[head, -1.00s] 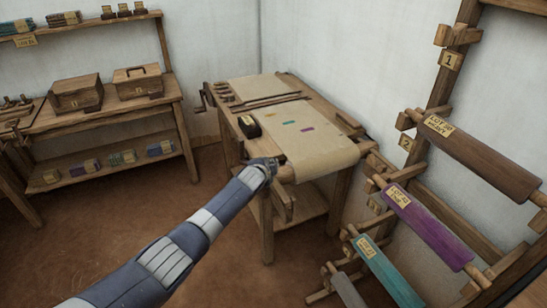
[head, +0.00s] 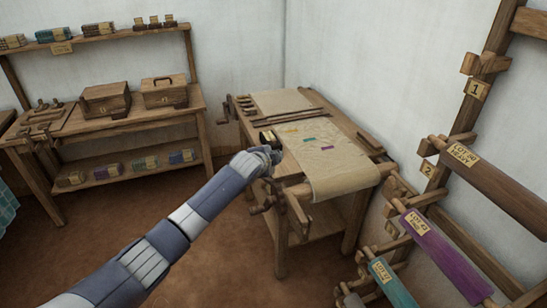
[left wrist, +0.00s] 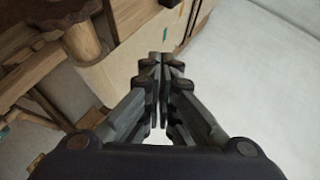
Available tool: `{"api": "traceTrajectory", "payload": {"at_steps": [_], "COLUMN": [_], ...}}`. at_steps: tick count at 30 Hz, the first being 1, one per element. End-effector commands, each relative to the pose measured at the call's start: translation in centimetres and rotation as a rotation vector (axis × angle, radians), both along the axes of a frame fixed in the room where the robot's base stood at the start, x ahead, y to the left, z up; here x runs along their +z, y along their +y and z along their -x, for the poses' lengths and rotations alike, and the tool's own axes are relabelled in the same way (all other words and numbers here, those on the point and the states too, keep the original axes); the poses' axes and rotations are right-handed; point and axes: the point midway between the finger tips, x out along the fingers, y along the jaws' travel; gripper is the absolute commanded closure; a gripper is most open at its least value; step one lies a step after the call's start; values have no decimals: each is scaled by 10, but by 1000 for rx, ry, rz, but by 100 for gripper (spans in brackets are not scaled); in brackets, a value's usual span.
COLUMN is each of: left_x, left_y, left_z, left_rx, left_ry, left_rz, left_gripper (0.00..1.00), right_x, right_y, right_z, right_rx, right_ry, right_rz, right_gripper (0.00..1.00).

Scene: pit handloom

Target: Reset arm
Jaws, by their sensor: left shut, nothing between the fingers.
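My left arm reaches in from the lower left of the head view. Its gripper (head: 268,157) is at the near left corner of the wooden loom table (head: 291,189), in front of the cloth. In the left wrist view the left gripper's fingers (left wrist: 161,60) are together with nothing between them. Beyond them lie the beige cloth (left wrist: 115,70) and wooden parts of the table. The cloth also shows in the head view (head: 335,170), draped over the table's front roller, with small coloured marks on it. My right gripper is not in view.
A rack on the right holds brown (head: 490,180), purple (head: 447,258) and teal (head: 393,284) rolls. A shelf bench on the left carries two wooden boxes (head: 106,101). A small dark block (head: 268,138) lies on the table near my gripper. The brown floor (head: 215,250) in front is clear.

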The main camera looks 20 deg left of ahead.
Motion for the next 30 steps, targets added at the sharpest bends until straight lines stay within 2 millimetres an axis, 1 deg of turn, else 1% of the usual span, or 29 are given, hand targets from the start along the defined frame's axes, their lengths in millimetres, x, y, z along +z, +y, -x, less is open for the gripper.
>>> {"api": "traceTrajectory", "payload": {"at_steps": [10,12,14,17,18,20,21,23,24,26,27,29,30], "left_x": [1,-6,-21,-69,-93,-135,-162,-201,-227,-264,-288,-322,-344], "left_y": [1,1,3,7,9,13,15,18,21,24,26,29,31], "left_z": [0,2,7,23,34,53,67,91,108,136,155,187,209], "left_rx": [0,4,14,49,70,105,131,170,198,238,266,309,339], "left_ry": [0,8,26,82,111,161,194,241,273,321,352,399,430], "left_rz": [0,6,20,65,92,132,159,198,224,257,280,310,330], "left_gripper": [100,100,100,100,100,100,100,100,100,100,100,100,100], "right_x": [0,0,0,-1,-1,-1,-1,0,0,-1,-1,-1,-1], "right_y": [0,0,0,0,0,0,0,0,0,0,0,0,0], "right_z": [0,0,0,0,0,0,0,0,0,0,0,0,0], "right_rx": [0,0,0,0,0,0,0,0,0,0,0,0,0], "right_ry": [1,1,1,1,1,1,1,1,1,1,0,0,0], "right_rz": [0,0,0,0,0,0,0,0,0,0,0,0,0], "right_gripper": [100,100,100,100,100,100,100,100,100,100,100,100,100]}}
